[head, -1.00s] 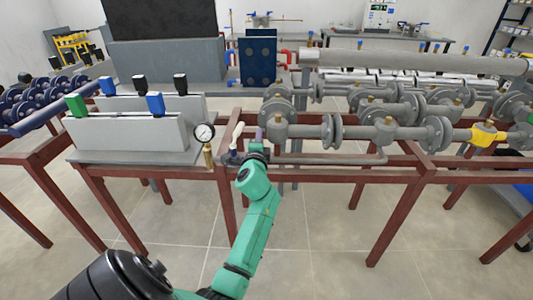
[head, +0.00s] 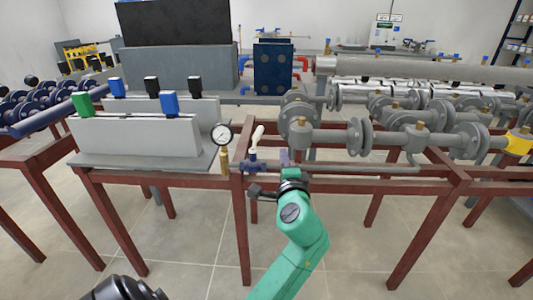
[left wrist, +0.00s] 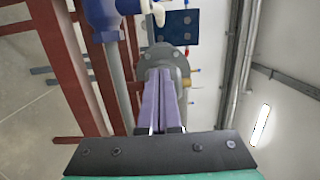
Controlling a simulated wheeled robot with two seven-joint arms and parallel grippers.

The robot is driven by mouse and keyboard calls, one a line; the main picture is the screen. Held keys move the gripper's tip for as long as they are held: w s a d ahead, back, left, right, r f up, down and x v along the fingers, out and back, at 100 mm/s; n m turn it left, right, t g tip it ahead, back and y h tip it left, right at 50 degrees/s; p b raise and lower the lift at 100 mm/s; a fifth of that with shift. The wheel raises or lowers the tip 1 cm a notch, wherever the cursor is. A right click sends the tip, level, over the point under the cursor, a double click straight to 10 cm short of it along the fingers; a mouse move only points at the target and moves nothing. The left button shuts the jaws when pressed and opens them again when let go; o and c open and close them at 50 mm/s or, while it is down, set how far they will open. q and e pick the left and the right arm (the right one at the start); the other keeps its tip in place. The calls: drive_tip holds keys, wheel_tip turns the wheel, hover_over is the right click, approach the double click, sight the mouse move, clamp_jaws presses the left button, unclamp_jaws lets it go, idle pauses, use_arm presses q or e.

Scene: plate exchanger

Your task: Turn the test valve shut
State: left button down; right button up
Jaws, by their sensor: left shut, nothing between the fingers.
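The test valve (head: 253,165) has a blue body on a pipe just right of the pressure gauge. Its white handle (head: 257,136) stands up, tilted slightly right. In the left wrist view the blue body (left wrist: 104,18) is at the top left, and part of the white handle (left wrist: 155,10) shows beside it. My left gripper (head: 284,157) is just right of the valve in the head view, its fingertips lower than the handle's top. Its purple fingers (left wrist: 159,95) are shut with nothing between them. It looks apart from the handle. My right gripper is not in view.
The pressure gauge (head: 222,135) stands left of the valve on a brass stem. Grey flanged pipes (head: 360,137) run to the right on a red-brown frame (head: 342,184). A white box (head: 135,137) with coloured-topped levers stands at left. The blue plate exchanger (head: 274,68) is behind.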

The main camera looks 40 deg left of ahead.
sight(257, 138)
use_arm(q)
drive_tip(key=w+a, duration=0.5)
drive_tip(key=a, duration=0.4)
drive_tip(key=shift+a, duration=0.3)
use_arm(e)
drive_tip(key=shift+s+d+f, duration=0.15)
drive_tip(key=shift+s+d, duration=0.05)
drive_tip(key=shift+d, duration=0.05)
use_arm(q)
drive_tip(key=shift+r, duration=0.1)
drive_tip(key=shift+s, duration=0.1)
